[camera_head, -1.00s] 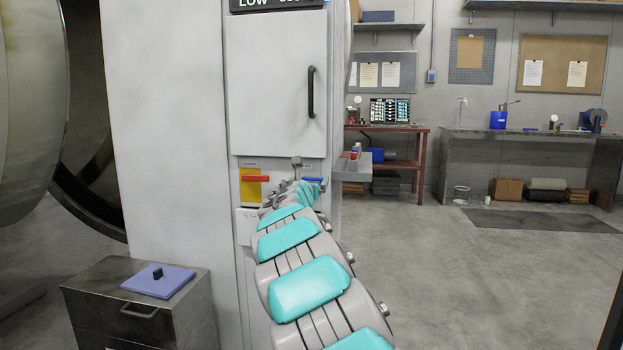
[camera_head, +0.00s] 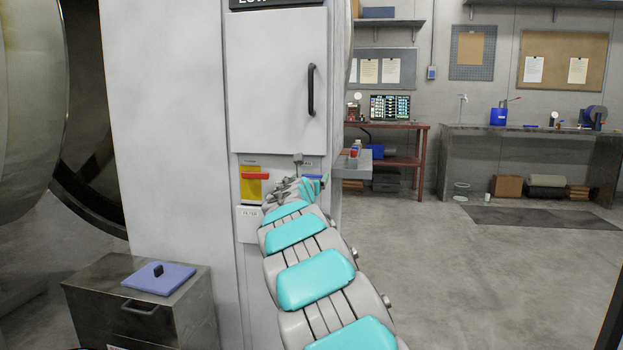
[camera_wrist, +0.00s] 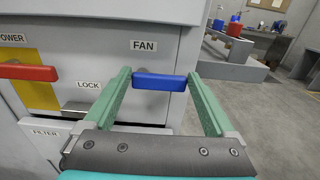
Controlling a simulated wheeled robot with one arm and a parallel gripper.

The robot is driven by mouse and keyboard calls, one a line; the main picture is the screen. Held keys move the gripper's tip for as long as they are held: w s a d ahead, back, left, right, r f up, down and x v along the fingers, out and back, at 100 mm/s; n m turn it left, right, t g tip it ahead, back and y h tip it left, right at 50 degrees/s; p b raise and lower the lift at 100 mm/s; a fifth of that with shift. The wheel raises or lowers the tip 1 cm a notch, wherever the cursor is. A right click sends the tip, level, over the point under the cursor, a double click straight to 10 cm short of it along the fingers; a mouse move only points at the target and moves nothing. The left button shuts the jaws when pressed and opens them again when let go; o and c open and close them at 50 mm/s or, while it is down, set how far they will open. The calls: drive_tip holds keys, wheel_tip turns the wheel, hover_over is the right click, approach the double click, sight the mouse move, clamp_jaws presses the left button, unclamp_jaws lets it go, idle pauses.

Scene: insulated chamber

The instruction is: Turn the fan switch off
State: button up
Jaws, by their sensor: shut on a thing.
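The fan switch is a blue bar handle (camera_wrist: 160,83) below the FAN label (camera_wrist: 144,46) on the grey panel, in the wrist view. It lies roughly level. My gripper (camera_wrist: 159,76) has its two green fingers at the two ends of the bar and is shut on it. In the head view, a bit of the blue handle (camera_head: 313,176) shows beside the end of my arm, which hides most of my gripper.
A red handle (camera_wrist: 28,72) on a yellow plate is to the left, under the POWER label. LOCK and FILTER labels are below.

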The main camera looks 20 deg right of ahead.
drive_tip(key=shift+c, duration=1.3)
drive_tip(key=shift+w+a+f+m+b, duration=0.2)
drive_tip(key=shift+f+m+b, duration=0.4)
drive_tip(key=shift+m+b, duration=2.05)
drive_tip(key=shift+w+a+f+m+b, duration=0.15)
drive_tip(key=shift+f+m+b, duration=0.5)
drive_tip(key=shift+m+b, duration=2.05)
drive_tip(key=shift+w+a+f+m+b, duration=0.15)
drive_tip(key=shift+f+m+b, duration=0.45)
drive_tip(key=shift+m+b, duration=2.05)
drive_tip(key=shift+s+m+p, duration=0.1)
drive_tip(key=shift+m+p, duration=0.8)
drive_tip(key=shift+m, duration=0.2)
drive_tip(key=o, duration=1.1)
drive_tip(key=shift+c, duration=0.2)
drive_tip(key=shift+r, duration=0.1)
